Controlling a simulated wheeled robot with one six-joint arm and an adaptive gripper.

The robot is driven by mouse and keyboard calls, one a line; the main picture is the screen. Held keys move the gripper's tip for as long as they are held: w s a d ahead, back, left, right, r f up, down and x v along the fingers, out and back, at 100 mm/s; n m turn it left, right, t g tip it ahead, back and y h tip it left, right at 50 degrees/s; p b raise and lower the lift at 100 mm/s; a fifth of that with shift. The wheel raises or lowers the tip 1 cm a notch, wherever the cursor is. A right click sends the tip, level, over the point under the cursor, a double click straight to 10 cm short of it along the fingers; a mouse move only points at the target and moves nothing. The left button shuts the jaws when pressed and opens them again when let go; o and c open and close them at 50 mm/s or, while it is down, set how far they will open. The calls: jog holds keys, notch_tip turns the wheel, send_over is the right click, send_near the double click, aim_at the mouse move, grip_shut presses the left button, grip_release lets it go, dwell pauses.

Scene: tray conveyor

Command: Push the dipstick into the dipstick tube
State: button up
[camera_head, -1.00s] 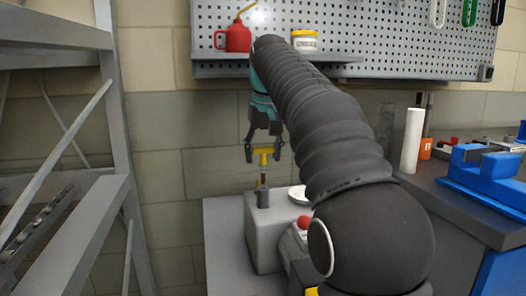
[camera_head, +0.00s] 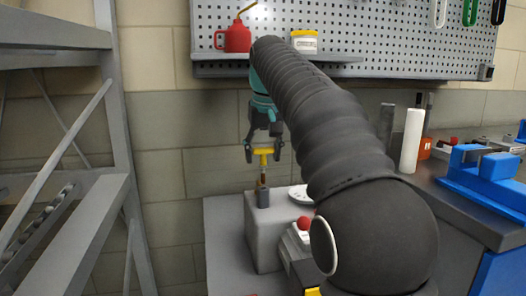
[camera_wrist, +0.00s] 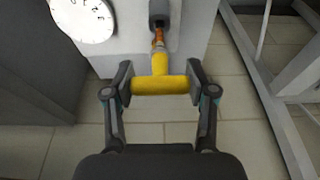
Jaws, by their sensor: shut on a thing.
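The dipstick has a yellow T-shaped handle (camera_head: 263,152) and a thin orange-brown rod below it. My gripper (camera_wrist: 160,85) is shut on the crossbar of the handle, one finger at each end. In the head view the dipstick is upright above the dark grey dipstick tube (camera_head: 263,198), which stands on a light grey block. In the wrist view the rod (camera_wrist: 158,38) meets the mouth of the tube (camera_wrist: 158,12). A length of rod shows between handle and tube; how deep its tip sits is hidden.
The light grey block (camera_head: 262,240) carries a white dial (camera_head: 299,194). A red button (camera_head: 304,222) stands right of the block. A grey metal frame (camera_head: 115,130) is at left. A shelf with a red oil can (camera_head: 237,38) is above; a workbench with a blue vise (camera_head: 490,180) is right.

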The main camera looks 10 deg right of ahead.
aim_at(264, 164)
jog(key=shift+f+b, duration=2.05)
jog(key=shift+f, duration=0.8)
jog(key=o, duration=1.2)
jog(key=shift+o, duration=0.2)
jog(key=shift+r, duration=0.15)
jog(key=v, duration=0.6)
jog(key=shift+r, duration=0.25)
jog(key=shift+s+r, duration=0.2)
jog(key=shift+r, duration=0.2)
jog(key=shift+a, duration=0.1)
